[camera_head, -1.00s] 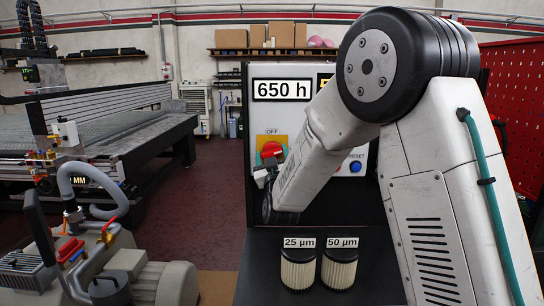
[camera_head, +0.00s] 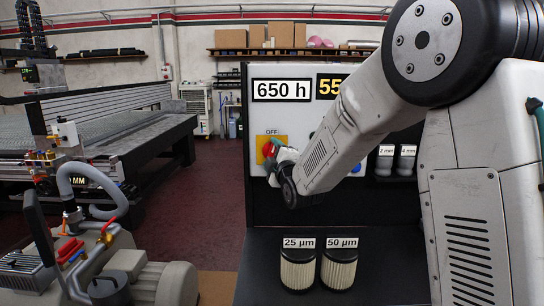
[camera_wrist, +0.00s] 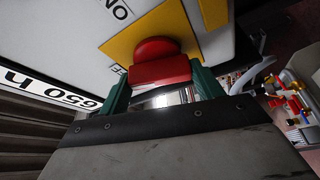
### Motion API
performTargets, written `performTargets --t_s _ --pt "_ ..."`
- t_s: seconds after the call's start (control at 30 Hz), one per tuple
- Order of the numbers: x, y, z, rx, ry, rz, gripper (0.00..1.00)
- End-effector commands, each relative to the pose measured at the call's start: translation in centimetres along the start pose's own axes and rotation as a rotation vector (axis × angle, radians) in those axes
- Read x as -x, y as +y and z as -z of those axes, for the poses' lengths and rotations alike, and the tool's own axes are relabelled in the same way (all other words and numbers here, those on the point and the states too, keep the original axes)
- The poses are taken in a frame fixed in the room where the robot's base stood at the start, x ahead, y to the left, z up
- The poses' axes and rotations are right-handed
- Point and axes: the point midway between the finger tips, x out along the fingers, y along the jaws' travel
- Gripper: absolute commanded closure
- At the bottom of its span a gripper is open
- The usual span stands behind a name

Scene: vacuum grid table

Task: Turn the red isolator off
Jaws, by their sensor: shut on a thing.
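The red isolator (camera_head: 267,149) is a red rotary handle on a yellow plate (camera_head: 261,141) on the white panel, with an "OFF" label (camera_head: 271,132) above the plate. My gripper (camera_head: 276,152) reaches it from the right and below. In the wrist view my gripper (camera_wrist: 162,80) has its two green fingers on either side of the red handle, shut on it. There the isolator (camera_wrist: 160,66) stands out from its yellow plate. Part of the "OFF" label is hidden there and "ON" shows upper left. The exact handle angle is hard to tell.
The "650 h" sign (camera_head: 282,90) is above the isolator. A blue button (camera_head: 356,167) lies partly behind my arm. Two filters, 25 µm (camera_head: 297,270) and 50 µm (camera_head: 339,269), stand on the dark shelf below. A pump (camera_head: 150,280) with hoses is at lower left.

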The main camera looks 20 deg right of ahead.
Motion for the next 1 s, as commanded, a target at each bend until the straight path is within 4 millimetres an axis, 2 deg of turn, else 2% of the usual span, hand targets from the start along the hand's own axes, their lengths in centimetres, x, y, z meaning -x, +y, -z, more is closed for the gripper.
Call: performTargets --t_s 0.2,0.5,1.0 --pt "0.00 0.04 0.06 0.147 0.001 0.061 0.57" --pt "0.00 -0.01 0.05 0.271 0.000 0.114 0.57" --pt "0.01 -0.07 0.05 0.307 0.001 0.130 0.57"
